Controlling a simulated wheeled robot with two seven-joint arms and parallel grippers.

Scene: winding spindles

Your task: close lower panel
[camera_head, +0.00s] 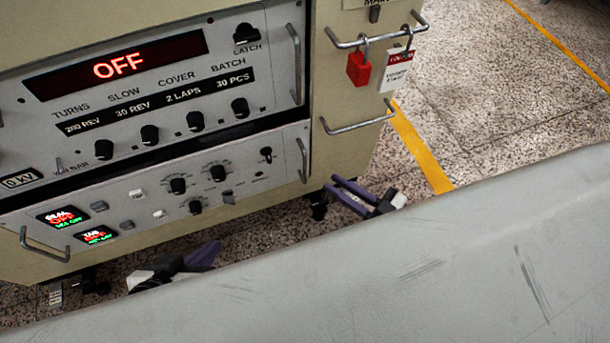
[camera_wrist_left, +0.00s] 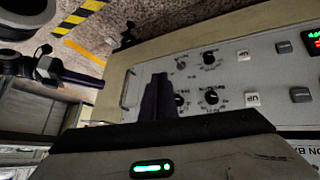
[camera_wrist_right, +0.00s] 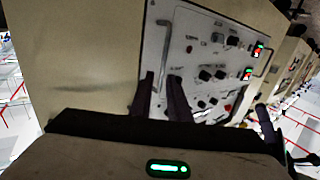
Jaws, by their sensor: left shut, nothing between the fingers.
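The lower panel (camera_head: 140,222) is a light grey front with knobs, switches, two lit displays and a handle at each end. In the head view it sits under the upper panel, with a dark gap between them; I cannot tell how far it stands out. My left gripper (camera_head: 213,250) is shut and empty, below the panel. Its fingers cover part of the panel in the left wrist view (camera_wrist_left: 158,97). My right gripper (camera_head: 333,187) is open and empty, near the panel's lower right corner. Its parted fingers overlap the panel's edge in the right wrist view (camera_wrist_right: 161,80).
The upper panel (camera_head: 150,50) shows a red OFF display above several knobs. The beige cabinet side (camera_head: 345,85) carries rails with a red padlock (camera_head: 358,68) and a tag (camera_head: 397,72). A grey surface (camera_head: 420,260) fills the foreground. Speckled floor with a yellow line (camera_head: 420,150) lies right.

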